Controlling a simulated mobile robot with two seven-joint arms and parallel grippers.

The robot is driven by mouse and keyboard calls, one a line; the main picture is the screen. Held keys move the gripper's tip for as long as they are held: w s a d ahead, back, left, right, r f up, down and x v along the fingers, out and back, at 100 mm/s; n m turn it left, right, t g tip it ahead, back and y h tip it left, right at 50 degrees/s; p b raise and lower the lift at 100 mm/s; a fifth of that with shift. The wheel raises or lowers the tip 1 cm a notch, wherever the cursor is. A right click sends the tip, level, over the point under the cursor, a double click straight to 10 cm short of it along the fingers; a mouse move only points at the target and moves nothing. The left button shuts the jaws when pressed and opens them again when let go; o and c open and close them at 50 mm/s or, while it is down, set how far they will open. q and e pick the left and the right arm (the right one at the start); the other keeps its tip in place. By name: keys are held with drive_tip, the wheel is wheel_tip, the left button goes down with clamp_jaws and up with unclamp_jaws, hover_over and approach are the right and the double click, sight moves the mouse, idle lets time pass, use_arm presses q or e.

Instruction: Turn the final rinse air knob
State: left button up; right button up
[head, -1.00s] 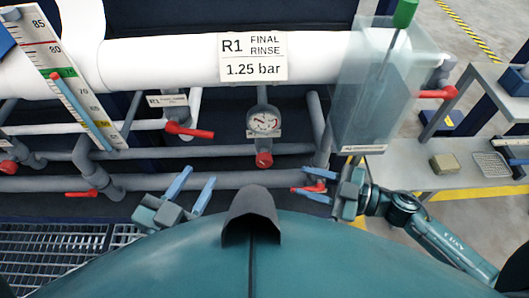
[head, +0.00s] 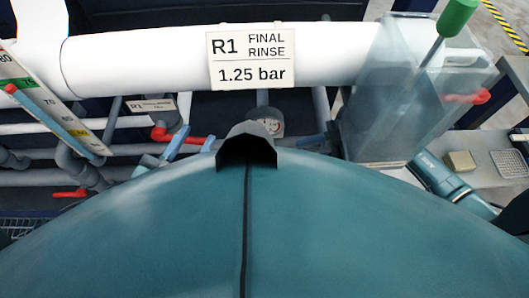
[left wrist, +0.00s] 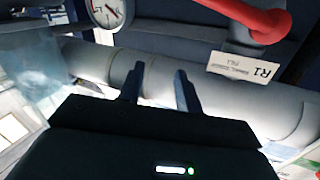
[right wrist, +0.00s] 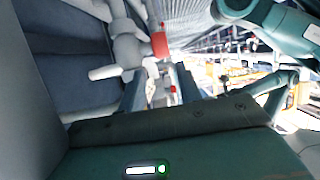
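The R1 final rinse sign (head: 252,58) hangs on the white pipe and reads 1.25 bar. The pressure gauge (head: 270,122) below it is partly hidden by my body; it also shows in the left wrist view (left wrist: 107,12). The red knob under the gauge is hidden in the head view. My left gripper (head: 191,146) is open and empty, left of the gauge; its parted fingers show in the left wrist view (left wrist: 158,88). My right gripper (right wrist: 160,85) is open in the right wrist view, with a red part (right wrist: 160,42) beyond it; I cannot tell which part.
A red lever (head: 180,136) is close to my left gripper, below a small R1 label (head: 152,107). Another red lever (head: 70,193) is lower left. A clear tank (head: 385,110) with a green-handled rod (head: 457,17) stands right. A grey side table (head: 490,185) is at far right.

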drive_tip(key=b+x, duration=0.2)
drive_tip(key=x, duration=0.8)
drive_tip(key=shift+s+b, duration=0.1)
drive_tip(key=shift+b, duration=0.3)
drive_tip(key=shift+a+f, duration=0.2)
drive_tip(key=shift+a, duration=0.5)
use_arm(q)
drive_tip(key=shift+s+d+m+t+h, duration=0.25)
drive_tip(key=shift+d+m+t+h, duration=0.35)
drive_tip(key=shift+h, duration=0.4)
use_arm(e)
drive_tip(key=c, duration=0.7)
use_arm(q)
drive_tip(key=shift+f+b, duration=0.1)
drive_tip(key=shift+b, duration=0.25)
use_arm(e)
drive_tip(key=shift+f+y, duration=0.1)
drive_tip(key=shift+y, duration=0.2)
